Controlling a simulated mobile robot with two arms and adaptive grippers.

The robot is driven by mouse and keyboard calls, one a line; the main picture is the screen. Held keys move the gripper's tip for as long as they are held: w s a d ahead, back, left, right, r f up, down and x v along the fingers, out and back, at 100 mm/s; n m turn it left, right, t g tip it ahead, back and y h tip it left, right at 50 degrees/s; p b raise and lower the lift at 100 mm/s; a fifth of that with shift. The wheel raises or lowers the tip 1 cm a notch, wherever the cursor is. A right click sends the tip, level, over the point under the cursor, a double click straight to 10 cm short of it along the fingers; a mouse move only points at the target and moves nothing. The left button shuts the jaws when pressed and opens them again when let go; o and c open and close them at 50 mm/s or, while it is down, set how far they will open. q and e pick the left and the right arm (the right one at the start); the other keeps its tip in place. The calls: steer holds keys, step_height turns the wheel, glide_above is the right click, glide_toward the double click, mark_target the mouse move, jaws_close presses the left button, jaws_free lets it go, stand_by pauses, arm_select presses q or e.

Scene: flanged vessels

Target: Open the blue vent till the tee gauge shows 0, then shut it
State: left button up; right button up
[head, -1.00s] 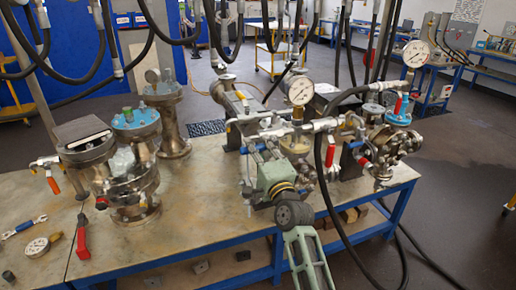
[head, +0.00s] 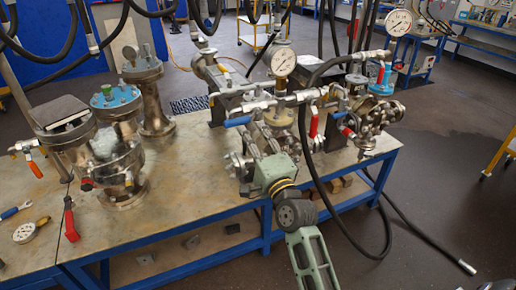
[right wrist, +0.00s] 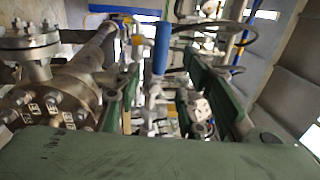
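The blue vent handle (head: 237,121) is on the manifold, left of the tee gauge (head: 283,62) in the head view. The gauge has a white face; its reading is too small to tell. My right gripper (head: 256,154) is below and a little right of the blue handle, at the front of the pipework. In the right wrist view, its green fingers (right wrist: 165,95) are spread apart. The blue handle (right wrist: 162,45) shows upright in the gap between them, farther off, and is not gripped. My left gripper is not in view.
A second gauge (head: 398,22) stands at the right, above a blue flange. Flanged vessels (head: 118,110) stand at the left of the bench (head: 180,215). Its front left-middle top is clear.

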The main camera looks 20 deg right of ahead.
steer(key=shift+s+f, duration=0.2)
steer(key=shift+s, duration=0.8)
steer(key=shift+s+f, duration=0.15)
steer(key=shift+s, duration=0.8)
stand_by(1.3)
